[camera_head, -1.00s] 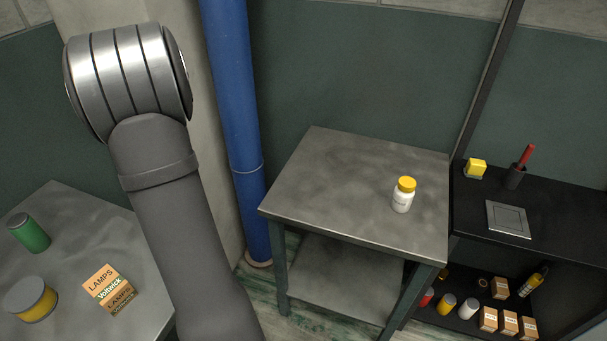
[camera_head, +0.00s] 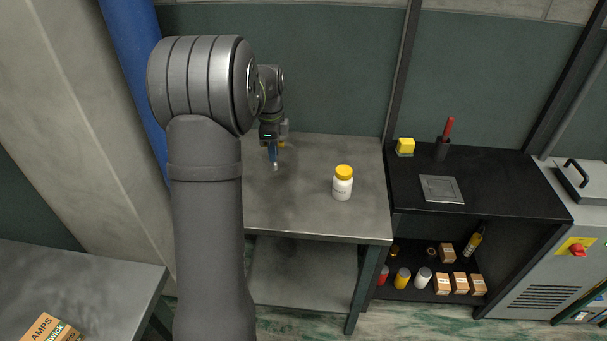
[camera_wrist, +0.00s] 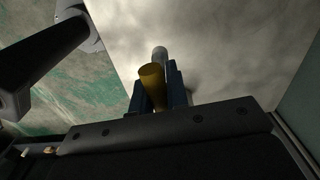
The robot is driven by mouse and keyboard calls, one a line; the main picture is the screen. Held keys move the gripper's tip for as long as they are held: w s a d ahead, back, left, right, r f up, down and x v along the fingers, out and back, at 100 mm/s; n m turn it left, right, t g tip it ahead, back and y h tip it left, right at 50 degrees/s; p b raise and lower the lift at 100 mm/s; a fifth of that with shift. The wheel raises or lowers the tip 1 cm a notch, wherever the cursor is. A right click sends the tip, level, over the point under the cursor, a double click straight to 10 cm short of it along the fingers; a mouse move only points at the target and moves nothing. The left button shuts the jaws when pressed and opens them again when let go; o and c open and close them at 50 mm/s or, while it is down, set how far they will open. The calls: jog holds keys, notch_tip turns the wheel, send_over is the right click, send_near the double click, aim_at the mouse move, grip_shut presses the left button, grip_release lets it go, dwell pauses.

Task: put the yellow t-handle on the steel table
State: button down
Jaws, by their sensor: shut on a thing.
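The yellow t-handle is held between the blue fingers of my gripper (camera_wrist: 157,90). In the wrist view its yellow grip (camera_wrist: 151,74) points away from the palm, with a grey rounded end beyond it. In the head view my gripper (camera_head: 272,154) hangs fingers down over the back left part of the steel table (camera_head: 300,218). A small pale tip (camera_head: 276,168) shows below the fingers, and most of the t-handle is hidden there. The tip is close to the table top; I cannot tell whether it touches.
A white bottle with a yellow cap (camera_head: 342,184) stands on the table, right of my gripper. A blue pipe (camera_head: 138,80) rises at left. The table's front middle is clear.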

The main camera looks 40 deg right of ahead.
jog(key=shift+m, duration=0.4)
jog(key=shift+w+a+f, duration=0.25)
jog(key=shift+w+f, duration=1.1)
jog(key=shift+f, duration=0.5)
jog(key=shift+w+a+f, duration=0.3)
jog(key=shift+w+f, duration=1)
jog(key=shift+f, duration=0.6)
jog(key=shift+w+a+f, duration=0.25)
jog(key=shift+w+f, duration=1.1)
jog(key=shift+f, duration=0.5)
jog(key=c, duration=1.8)
grip_release()
jog(key=shift+f, duration=0.2)
jog(key=shift+c, duration=0.2)
jog(key=o, duration=0.4)
jog(key=shift+o, duration=0.2)
jog(key=shift+r, duration=0.15)
